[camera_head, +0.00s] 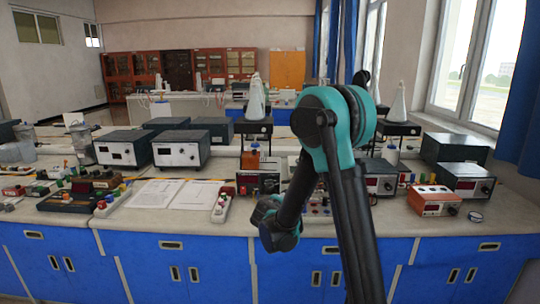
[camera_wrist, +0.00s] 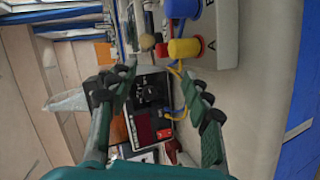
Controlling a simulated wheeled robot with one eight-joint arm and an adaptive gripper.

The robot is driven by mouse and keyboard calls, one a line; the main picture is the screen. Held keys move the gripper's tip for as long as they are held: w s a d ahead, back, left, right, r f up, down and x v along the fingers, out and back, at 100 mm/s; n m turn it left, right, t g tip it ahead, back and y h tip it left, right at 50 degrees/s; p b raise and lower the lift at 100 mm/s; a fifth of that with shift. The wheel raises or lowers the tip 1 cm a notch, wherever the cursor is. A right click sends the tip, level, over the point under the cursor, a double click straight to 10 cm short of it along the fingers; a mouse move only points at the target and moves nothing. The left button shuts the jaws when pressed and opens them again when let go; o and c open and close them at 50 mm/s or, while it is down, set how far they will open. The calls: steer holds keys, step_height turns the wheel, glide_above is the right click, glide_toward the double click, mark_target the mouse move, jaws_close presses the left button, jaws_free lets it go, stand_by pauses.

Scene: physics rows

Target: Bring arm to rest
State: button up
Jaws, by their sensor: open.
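My arm shows in the head view, bent at a teal and black joint, with its lower part reaching down over the front of the lab bench (camera_head: 225,228). Its end hangs near the bench's front edge; the fingers cannot be made out there. In the wrist view my gripper (camera_wrist: 160,72) is open, its two fingers wide apart with nothing held between them. Beyond the fingers a black instrument with a dark red panel (camera_wrist: 143,125) shows on the bench top. A white block with red, yellow and blue terminals (camera_wrist: 215,40) lies past the right finger.
Two dark metered boxes (camera_head: 181,149) and open papers (camera_head: 172,194) lie on the bench to the left. An orange-fronted meter (camera_head: 433,200) stands at the right. Blue cabinets (camera_head: 50,262) form the bench front. Another bench with equipment stands behind.

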steer(key=s+d+f+m+g, duration=0.2)
steer(key=s+d+m+g, duration=0.35)
steer(key=s+d, duration=0.95)
steer(key=s+a+f+m+g+y, duration=0.1)
steer(key=s+f+m+y, duration=0.1)
steer(key=s, duration=0.8)
steer(key=s+f+m+g+y, duration=0.2)
steer(key=s+f+m, duration=0.1)
steer(key=s, duration=0.7)
steer(key=shift+a+f+m+y, duration=0.2)
steer(key=shift+a+m+y, duration=0.15)
steer(key=shift+m, duration=0.2)
steer(key=shift+g, duration=0.25)
